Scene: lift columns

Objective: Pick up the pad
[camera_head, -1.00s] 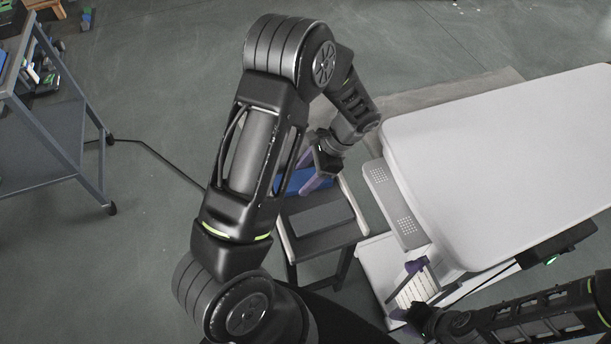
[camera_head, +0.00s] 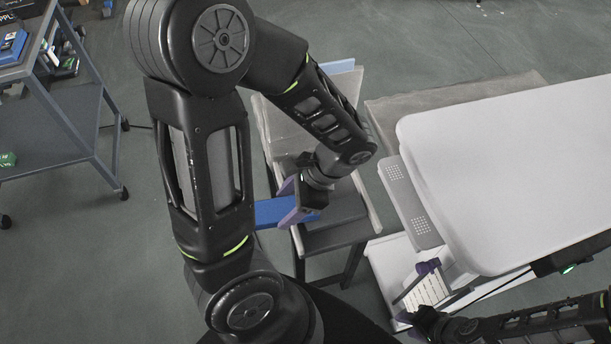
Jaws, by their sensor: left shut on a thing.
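The blue pad (camera_head: 271,213) is a flat bright blue piece at the stool, left of the white table. My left gripper (camera_head: 290,202) reaches down to it with purple fingers and is shut on it. The pad sticks out to the left of the fingers, over the stool's left side. Part of the pad is hidden behind the fingers. My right gripper (camera_head: 412,284) is low at the right, by the table's near left end. Its purple fingers look spread apart, with a white ribbed surface showing between them.
The dark stool (camera_head: 333,236) with pale side rails stands below my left gripper. A white padded table (camera_head: 510,165) fills the right, with a grey perforated panel (camera_head: 407,200) at its end. A grey cart (camera_head: 70,125) stands at the left. Open floor lies between cart and stool.

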